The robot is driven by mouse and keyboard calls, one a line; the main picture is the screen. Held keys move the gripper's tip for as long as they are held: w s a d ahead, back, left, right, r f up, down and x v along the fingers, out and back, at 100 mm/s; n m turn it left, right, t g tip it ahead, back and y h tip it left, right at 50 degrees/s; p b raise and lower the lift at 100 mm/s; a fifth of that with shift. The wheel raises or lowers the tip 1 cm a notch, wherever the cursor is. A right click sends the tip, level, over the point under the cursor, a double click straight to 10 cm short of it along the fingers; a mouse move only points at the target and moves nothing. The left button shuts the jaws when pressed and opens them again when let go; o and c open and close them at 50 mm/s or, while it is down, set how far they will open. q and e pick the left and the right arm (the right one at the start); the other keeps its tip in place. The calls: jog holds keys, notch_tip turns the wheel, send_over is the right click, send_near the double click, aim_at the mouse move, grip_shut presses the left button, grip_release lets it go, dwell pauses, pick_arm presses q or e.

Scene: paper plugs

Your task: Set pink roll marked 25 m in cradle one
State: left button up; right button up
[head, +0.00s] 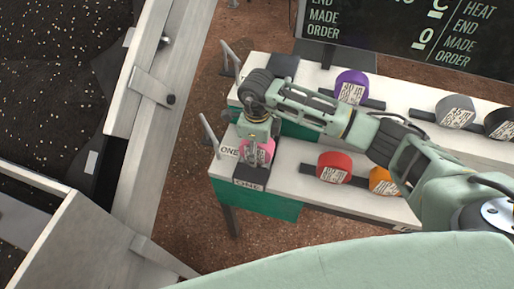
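The pink roll (267,147) is at the place labelled ONE on the near white bench (290,181), at its left end. Its label is partly covered, and I cannot read 25 m on it. The cradle one plate (249,184) marked ONE is just in front of the roll. My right gripper (256,156) points down over the roll, with its fingers at the roll. They hide part of it. I cannot tell whether they grip it or whether the roll rests fully in the cradle. My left gripper is not in view.
A red roll (334,167) and an orange roll (383,181) sit farther right on the near bench. Purple (352,86), grey (455,110) and black (501,123) rolls are on the rear bench. A dark sign (400,30) stands behind. Upright metal rods (210,133) flank the left ends.

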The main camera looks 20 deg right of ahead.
notch_tip(320, 180, up, 12)
jog(key=shift+r+b, duration=0.1)
jog(key=shift+b, duration=1)
dwell(0.6)
